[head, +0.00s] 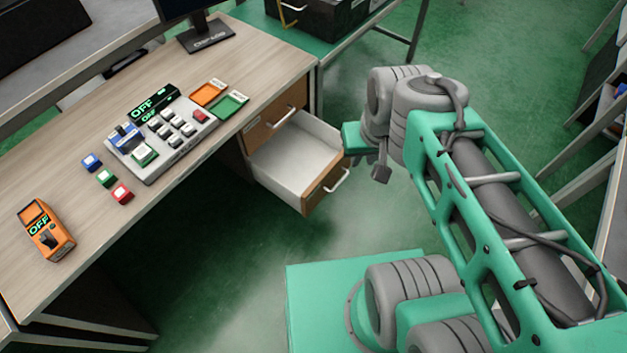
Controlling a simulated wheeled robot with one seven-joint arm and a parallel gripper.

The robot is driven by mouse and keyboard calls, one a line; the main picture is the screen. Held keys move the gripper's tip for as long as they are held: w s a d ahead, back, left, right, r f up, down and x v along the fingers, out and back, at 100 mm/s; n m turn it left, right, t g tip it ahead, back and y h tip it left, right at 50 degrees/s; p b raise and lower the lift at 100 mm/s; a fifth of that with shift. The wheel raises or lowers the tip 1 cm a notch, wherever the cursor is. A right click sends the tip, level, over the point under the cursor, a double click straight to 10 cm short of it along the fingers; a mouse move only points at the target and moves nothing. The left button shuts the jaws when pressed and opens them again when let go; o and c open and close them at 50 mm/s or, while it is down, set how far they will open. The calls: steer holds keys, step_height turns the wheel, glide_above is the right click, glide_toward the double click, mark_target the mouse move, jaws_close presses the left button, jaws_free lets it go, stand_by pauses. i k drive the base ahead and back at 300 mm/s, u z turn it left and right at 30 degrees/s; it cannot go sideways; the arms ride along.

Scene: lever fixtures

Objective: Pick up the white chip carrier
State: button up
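I cannot pick out a white chip carrier for certain in the head view. A grey console (178,152) on the desk holds a blue part, a green block with a pale top (145,154), several small keys and a dark display reading OFF. Small blue (91,162), green (106,178) and red (122,193) blocks with pale tops lie in front of it. My gripper seems to be at the end of my arm (381,168), beside the drawer and away from the desk top. Its fingers are not clear.
An orange meter reading OFF (46,231) sits at the desk's near left. Orange (208,94) and green (229,104) trays lie behind the console. A white-lined drawer (296,160) stands open and looks empty. A monitor stand (205,36) is at the back.

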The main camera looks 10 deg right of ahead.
mark_target(142, 153)
steer(key=u, duration=0.9)
steer(key=k, duration=0.1)
steer(key=u, duration=0.6)
steer(key=i, duration=0.8)
steer(key=u, duration=1.65)
